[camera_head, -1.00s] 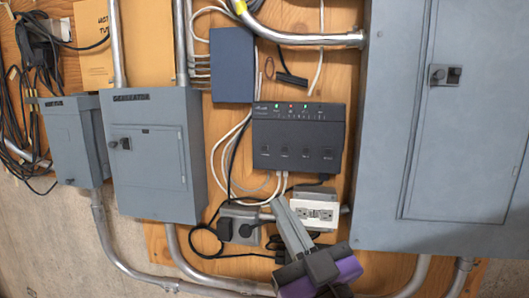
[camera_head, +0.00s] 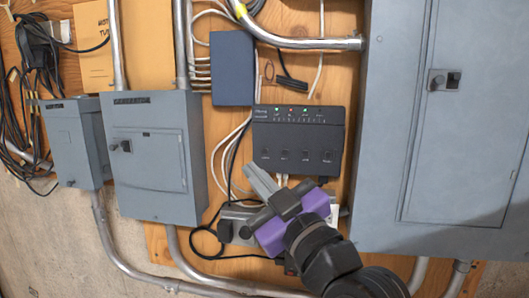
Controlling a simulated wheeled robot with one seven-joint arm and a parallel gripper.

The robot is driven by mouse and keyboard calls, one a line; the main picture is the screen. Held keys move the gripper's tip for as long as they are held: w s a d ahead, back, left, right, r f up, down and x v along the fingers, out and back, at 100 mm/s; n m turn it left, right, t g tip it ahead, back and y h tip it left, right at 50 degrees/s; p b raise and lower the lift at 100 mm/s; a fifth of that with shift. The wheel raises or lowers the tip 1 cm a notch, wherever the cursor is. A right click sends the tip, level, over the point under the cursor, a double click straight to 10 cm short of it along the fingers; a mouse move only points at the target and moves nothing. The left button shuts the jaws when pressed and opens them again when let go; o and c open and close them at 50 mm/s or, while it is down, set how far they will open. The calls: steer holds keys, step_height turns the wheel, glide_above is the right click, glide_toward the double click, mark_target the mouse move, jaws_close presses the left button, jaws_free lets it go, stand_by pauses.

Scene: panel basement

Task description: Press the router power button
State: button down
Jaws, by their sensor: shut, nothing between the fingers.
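The router (camera_head: 298,140) is a dark box mounted on the plywood panel, with small lit lights along its top and a row of small buttons along its lower part. The rightmost button (camera_head: 327,156) sits near the router's lower right corner; its label is too small to read for sure. My gripper (camera_head: 260,178) is shut and empty, with purple sides and grey fingers pointing up and left. Its fingertips show just below the router's lower left corner. I cannot tell how far they are from its face.
A large grey panel (camera_head: 400,130) stands to the right, and two smaller grey boxes (camera_head: 150,165) (camera_head: 73,140) to the left. A blue box (camera_head: 232,68) and conduit (camera_head: 300,40) are above the router. White and black cables (camera_head: 222,160) hang left of it.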

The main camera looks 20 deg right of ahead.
mark_target(265, 151)
steer(key=shift+w, duration=0.1)
steer(key=shift+w+d+b, duration=0.2)
steer(key=shift+w+d, duration=0.55)
steer(key=shift+w, duration=0.5)
steer(key=shift+w+d+b, duration=0.25)
steer(key=shift+w+d, duration=0.5)
steer(key=shift+w, duration=0.5)
steer(key=shift+w+d+b, duration=0.2)
steer(key=shift+w+d, duration=0.55)
steer(key=shift+w, duration=0.5)
steer(key=shift+w+d, duration=0.2)
steer(key=shift+w, duration=0.15)
steer(key=shift+w+d+b, duration=0.2)
steer(key=shift+w+b, duration=0.1)
steer(key=shift+b, duration=0.05)
steer(key=shift+s+a, duration=0.4)
steer(key=shift+s, duration=0.3)
